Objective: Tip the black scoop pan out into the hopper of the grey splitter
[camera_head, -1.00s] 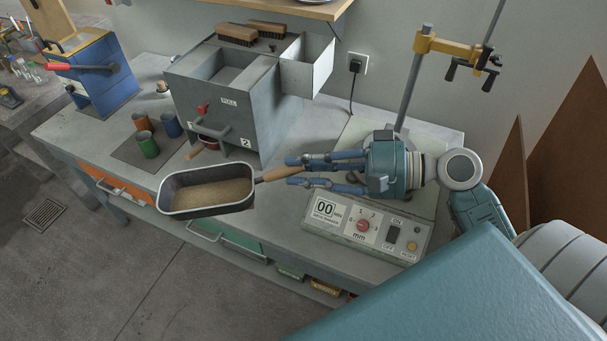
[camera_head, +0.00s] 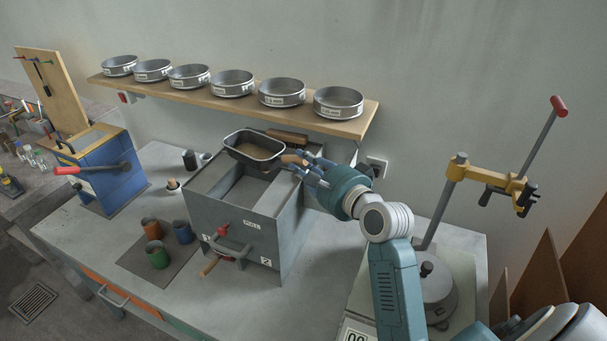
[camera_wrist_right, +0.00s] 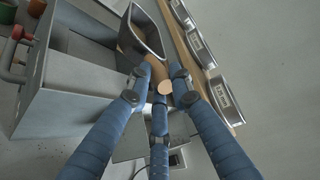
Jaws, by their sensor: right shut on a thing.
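The black scoop pan (camera_head: 252,160) is held over the back part of the grey splitter (camera_head: 235,221), above its open hopper (camera_head: 247,191). It looks nearly level, with brown grainy material inside. My right gripper (camera_head: 299,164) is shut on the pan's wooden handle, to the right of the pan. In the right wrist view the blue fingers close around the handle (camera_wrist_right: 158,77), with the pan (camera_wrist_right: 141,38) beyond and the splitter (camera_wrist_right: 60,85) at left. The pan's contents are not clear there. My left gripper is not in view.
A wooden shelf (camera_head: 222,103) with several round sieves runs along the wall behind the pan, close to my gripper. A brush (camera_head: 288,136) lies at the splitter's back. Coloured cups (camera_head: 158,254) stand at left. A clamp stand (camera_head: 441,205) is at right.

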